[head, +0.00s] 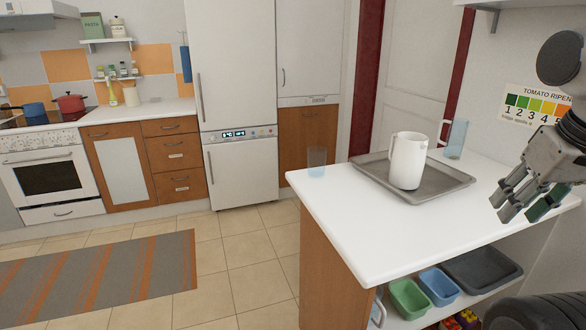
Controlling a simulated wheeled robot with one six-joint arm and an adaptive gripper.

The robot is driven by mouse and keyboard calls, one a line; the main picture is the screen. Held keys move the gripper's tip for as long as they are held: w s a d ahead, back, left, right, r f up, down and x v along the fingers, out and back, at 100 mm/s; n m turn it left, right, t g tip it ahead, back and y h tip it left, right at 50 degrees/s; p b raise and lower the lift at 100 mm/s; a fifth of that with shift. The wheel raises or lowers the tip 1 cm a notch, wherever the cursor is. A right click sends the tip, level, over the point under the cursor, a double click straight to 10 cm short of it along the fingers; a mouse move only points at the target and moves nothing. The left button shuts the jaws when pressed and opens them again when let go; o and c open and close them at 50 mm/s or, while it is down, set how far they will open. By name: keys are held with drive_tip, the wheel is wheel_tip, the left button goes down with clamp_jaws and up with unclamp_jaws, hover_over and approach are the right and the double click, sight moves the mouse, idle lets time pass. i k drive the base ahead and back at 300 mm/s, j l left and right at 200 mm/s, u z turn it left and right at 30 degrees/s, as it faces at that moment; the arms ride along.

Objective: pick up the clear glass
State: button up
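A clear, faintly blue glass (317,162) stands upright at the far left corner of the white counter (350,235). A second clear bluish vessel (456,138) stands at the back of the counter, behind the tray; a handle seems to show on its left side. My gripper (522,214) is at the right edge of the view, above the right part of the counter. Its fingers point down and left, with a gap between them and nothing held. It is well apart from both clear vessels.
A white pitcher (407,162) stands on a grey tray (442,186) between my gripper and the left glass. The counter's front left is clear. Green (409,298) and blue (439,286) bins sit on the shelf below. A striped rug (110,275) lies on the floor.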

sight(317, 155)
drive_tip(key=k+j, duration=0.1)
drive_tip(key=j, duration=1.05)
drive_tip(key=k+j+z, duration=0.1)
drive_tip(key=j, duration=0.45)
drive_tip(key=i+j, duration=0.15)
drive_tip(key=j, duration=0.25)
drive_tip(key=i+j+z, duration=0.1)
drive_tip(key=j, duration=0.3)
drive_tip(key=i+j, duration=0.15)
drive_tip(key=j, duration=0.25)
drive_tip(key=i, duration=0.6)
drive_tip(key=i+j+z, duration=0.15)
drive_tip(key=i, duration=0.45)
